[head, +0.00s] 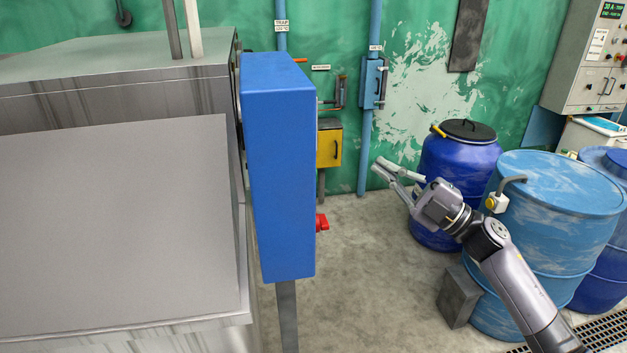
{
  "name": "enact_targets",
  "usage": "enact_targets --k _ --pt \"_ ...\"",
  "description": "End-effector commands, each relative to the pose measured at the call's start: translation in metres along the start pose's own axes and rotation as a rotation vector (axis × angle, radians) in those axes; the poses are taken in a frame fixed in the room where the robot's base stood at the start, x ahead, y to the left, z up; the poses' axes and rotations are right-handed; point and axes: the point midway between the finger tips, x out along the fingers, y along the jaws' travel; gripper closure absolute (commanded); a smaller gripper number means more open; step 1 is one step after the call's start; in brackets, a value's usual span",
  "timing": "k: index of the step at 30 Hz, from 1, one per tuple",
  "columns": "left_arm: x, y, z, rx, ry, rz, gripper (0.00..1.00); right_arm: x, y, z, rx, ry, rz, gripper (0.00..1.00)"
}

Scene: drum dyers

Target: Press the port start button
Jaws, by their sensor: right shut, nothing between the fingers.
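My right gripper (378,164) reaches in from the lower right and points up and left. Its fingers are shut with nothing between them. It hangs in front of the dark blue drum, apart from the blue box. The tall blue box (280,170) stands on a post beside the steel machine, and its front is turned away from me. A red knob or switch (321,222) sticks out from its right side. I cannot make out which part is the port start button. My left gripper is not in view.
A large steel machine (120,210) fills the left side. A dark blue drum (462,160) and a lighter blue drum (562,185) stand at the right. A yellow box (329,146) is on the back wall. A grey control cabinet (585,65) is top right. Floor between is clear.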

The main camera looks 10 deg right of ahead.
Motion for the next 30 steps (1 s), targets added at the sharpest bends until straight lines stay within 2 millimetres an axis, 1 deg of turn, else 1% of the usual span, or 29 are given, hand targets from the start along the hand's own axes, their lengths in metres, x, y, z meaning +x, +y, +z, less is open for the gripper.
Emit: enact_targets --k 9,13,17,24,30 --pt "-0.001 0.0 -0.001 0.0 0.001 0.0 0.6 0.001 0.0 0.0 0.001 0.0 0.0 1.0" --pt "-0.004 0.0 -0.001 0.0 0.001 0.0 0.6 0.006 -0.003 -0.004 0.003 0.001 0.0 1.0" --pt "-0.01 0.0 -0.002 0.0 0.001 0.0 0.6 0.016 -0.009 -0.012 0.004 0.001 0.001 1.0" --pt "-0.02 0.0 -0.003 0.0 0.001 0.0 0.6 0.041 -0.027 -0.03 0.004 0.001 0.002 1.0" --pt "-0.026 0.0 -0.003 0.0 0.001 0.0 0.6 0.055 -0.038 -0.04 0.003 -0.001 0.001 1.0"
